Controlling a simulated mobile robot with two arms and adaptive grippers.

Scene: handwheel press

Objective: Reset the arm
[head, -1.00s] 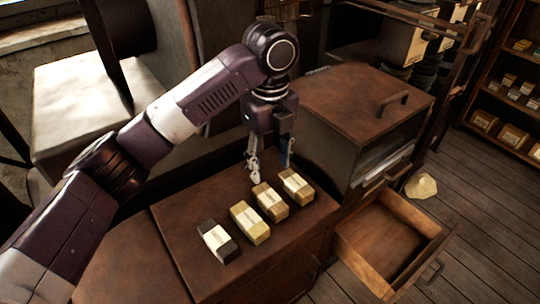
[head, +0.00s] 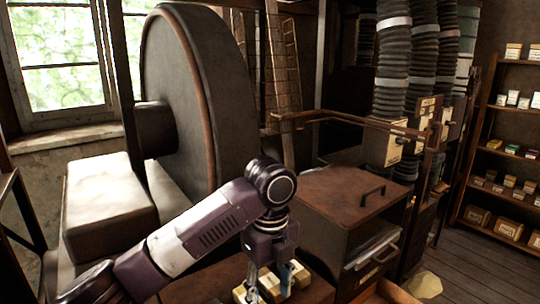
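My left arm comes in from the left, and its gripper (head: 268,282) hangs pointing down near the bottom edge of the head view. Its two fingers stand apart, with no object seen held between them. Small wrapped blocks sit on the brown cabinet top (head: 205,285) around and behind the fingers: a yellowish one (head: 242,294) at the left and a tan one (head: 300,274) at the right. The arm and the picture edge hide part of them. I cannot tell whether the fingers touch a block. My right gripper is not in view.
A large dark wheel (head: 190,95) stands behind the arm. A brown box with a handle (head: 350,195) is to the right, with an open drawer (head: 385,292) below, partly cut off. Shelves (head: 505,150) with small boxes stand at the far right. Wooden floor shows at lower right.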

